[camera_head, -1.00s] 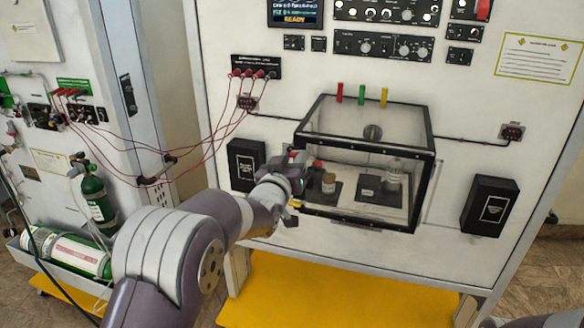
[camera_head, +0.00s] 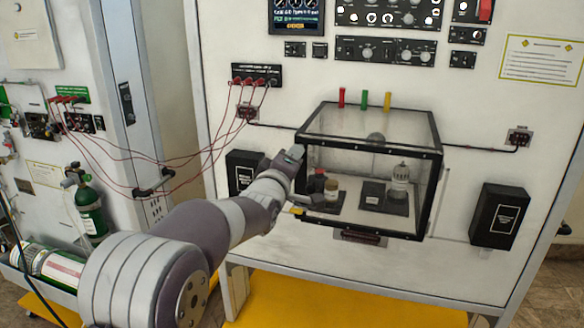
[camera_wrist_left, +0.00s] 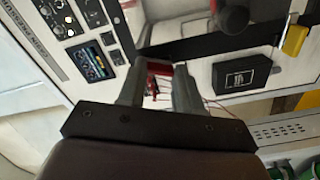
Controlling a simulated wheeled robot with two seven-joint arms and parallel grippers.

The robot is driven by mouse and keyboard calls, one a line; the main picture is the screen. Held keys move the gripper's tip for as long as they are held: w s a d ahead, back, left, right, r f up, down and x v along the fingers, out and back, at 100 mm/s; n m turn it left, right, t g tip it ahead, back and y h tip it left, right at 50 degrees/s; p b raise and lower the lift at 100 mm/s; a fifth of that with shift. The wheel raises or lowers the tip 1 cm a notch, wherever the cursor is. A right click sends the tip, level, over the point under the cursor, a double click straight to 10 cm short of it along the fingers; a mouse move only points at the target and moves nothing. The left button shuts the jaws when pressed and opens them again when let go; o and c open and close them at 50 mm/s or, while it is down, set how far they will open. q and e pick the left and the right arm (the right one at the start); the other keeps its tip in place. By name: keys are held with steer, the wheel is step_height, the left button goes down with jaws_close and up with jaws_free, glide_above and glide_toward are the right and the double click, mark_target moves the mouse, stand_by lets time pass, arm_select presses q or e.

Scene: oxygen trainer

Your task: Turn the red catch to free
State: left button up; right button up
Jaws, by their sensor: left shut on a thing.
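A clear-walled box with a black frame (camera_head: 437,190) is fixed to the white panel. My left gripper (camera_head: 301,175) is at the box's left front edge. In the left wrist view its two grey fingers (camera_wrist_left: 160,68) are shut on a small red piece, which looks like the red catch (camera_wrist_left: 155,72). The fingers hide part of it, and in the head view I cannot make it out. A yellow piece (camera_head: 298,211) sits at the box's lower left edge and also shows in the left wrist view (camera_wrist_left: 295,40). My right gripper is not in view.
Inside the box stand jars (camera_head: 332,192) and a white bottle (camera_head: 399,178) on dark pads. Black boxes (camera_head: 246,172) (camera_head: 498,216) flank it. Red cables (camera_head: 205,150) hang at the left. Red, green and yellow tabs (camera_head: 364,100) stand above the box.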

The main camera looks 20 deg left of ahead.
arm_select(q)
steer(key=n, duration=0.4)
steer(key=shift+n+b, duration=0.3)
stand_by(0.4)
steer(key=o, duration=1)
steer(key=shift+w, duration=0.1)
steer(key=shift+o, duration=0.2)
steer(key=s+b, duration=0.3)
steer(key=s, duration=0.9)
steer(key=shift+s+a, duration=0.25)
steer(key=shift+s, duration=0.1)
